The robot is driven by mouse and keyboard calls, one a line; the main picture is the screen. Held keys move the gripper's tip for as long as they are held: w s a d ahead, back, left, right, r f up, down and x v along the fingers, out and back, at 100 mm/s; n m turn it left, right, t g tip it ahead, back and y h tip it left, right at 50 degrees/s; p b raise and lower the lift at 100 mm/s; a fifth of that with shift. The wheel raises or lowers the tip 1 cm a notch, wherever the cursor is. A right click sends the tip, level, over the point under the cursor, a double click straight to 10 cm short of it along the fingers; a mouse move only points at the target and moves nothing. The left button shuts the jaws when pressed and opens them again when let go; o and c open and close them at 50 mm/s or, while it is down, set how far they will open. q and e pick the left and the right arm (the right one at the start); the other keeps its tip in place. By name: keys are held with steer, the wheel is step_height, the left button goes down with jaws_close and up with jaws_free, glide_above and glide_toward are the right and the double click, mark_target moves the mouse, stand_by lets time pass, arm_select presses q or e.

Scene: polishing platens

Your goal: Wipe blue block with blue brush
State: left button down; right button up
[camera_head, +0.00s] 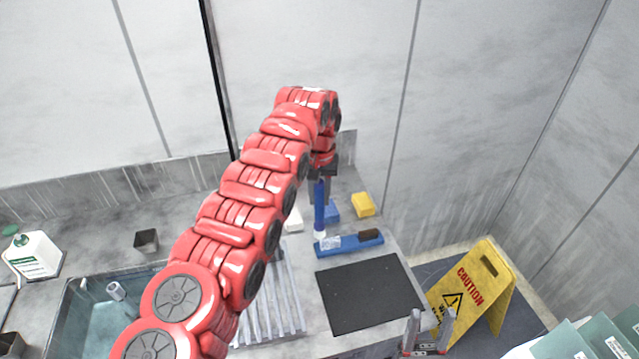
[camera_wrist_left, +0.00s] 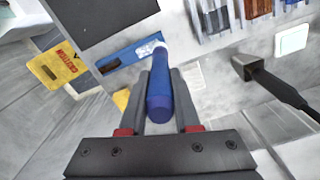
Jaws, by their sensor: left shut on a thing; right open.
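My left gripper (camera_head: 320,178) points down over the far end of the counter. It is shut on the handle of the blue brush (camera_head: 320,205), which hangs upright with its white end down; the brush also shows between the fingers in the left wrist view (camera_wrist_left: 160,95). My right gripper (camera_head: 430,328) is open and empty at the bottom, near the counter's right edge.
A long blue holder (camera_head: 362,247) with a brown piece lies in front of the brush. A black mat (camera_head: 370,295), ribbed rack (camera_head: 270,305), sink (camera_head: 75,300) and yellow caution sign (camera_head: 475,290) are around.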

mark_target(318, 186)
arm_select(q)
steer(key=shift+w+r, duration=0.1)
steer(key=shift+r, duration=0.3)
steer(key=shift+a+r, duration=0.2)
steer(key=shift+r, duration=1)
steer(key=shift+d+r, duration=0.15)
steer(key=shift+r, duration=0.6)
